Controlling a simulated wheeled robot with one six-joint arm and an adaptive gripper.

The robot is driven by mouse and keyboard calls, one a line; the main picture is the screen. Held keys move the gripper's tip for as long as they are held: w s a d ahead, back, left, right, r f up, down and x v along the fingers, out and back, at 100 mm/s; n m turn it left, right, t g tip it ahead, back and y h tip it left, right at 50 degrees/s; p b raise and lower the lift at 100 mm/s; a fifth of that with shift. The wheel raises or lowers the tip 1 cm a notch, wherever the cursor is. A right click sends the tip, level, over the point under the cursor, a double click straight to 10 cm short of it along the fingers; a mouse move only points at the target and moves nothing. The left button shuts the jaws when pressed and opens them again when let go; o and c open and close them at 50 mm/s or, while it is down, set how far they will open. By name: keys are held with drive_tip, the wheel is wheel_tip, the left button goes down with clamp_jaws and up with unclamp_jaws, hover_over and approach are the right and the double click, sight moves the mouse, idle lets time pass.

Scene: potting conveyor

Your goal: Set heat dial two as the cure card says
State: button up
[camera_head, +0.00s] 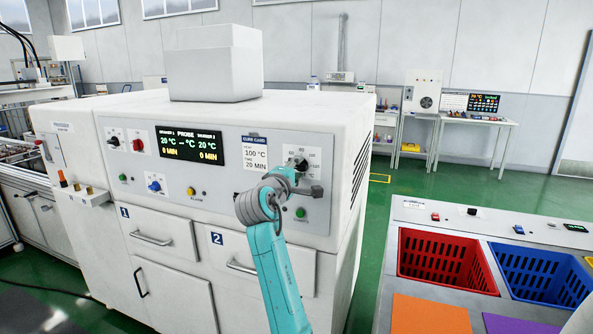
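The cure card (255,155) on the white oven's front reads 100 °C and time 20 min. Heat dial two (301,163) is the dark knob right of the card, with small temperature marks around it. Its exact pointer setting is too small to read. My gripper (302,178) is in front of the panel, just below the dial. It partly covers the dial's surroundings, and I cannot tell whether it touches the knob. Its fingers are not clear enough to show open or shut. The display (189,145) shows 20 °C and 0 min for both drawers, and no probe value.
Another dark dial (114,137), a red knob (138,144), a blue knob (154,186) and a green button (300,212) are on the panel. Drawer two (240,262) is shut below. Red (440,258) and blue (540,272) crates stand on the right bench.

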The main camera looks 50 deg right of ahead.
drive_tip(key=shift+d, duration=0.1)
clamp_jaws()
